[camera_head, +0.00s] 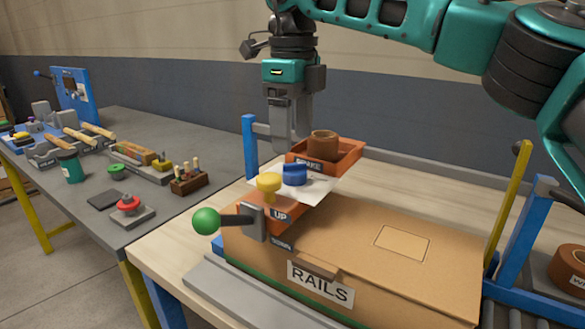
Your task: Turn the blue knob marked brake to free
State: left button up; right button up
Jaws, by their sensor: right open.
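The blue knob (295,174) sits on a pale plate in the middle of the view, just right of a yellow knob (269,184). A small label (307,163) is beside the blue knob; its print is too small to read surely. Which way the blue knob is set cannot be told. My right gripper (288,142) points down with open, empty fingers, above and behind the blue knob in the picture, apart from it as far as I can tell. My left gripper is not in view.
A green-ball lever (206,221) stands out left by the UP label. An orange tray (351,160) with a brown cup (323,145) is close right of my gripper. A cardboard RAILS box (400,262) fills the front. A grey bench (170,143) with tools is left.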

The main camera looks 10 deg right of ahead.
aim_at(295, 172)
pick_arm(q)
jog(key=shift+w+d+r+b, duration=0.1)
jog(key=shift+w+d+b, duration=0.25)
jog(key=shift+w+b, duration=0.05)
pick_arm(e)
notch_tip(295, 172, down, 6)
jog(key=shift+c, duration=0.2)
jog(key=c, duration=1)
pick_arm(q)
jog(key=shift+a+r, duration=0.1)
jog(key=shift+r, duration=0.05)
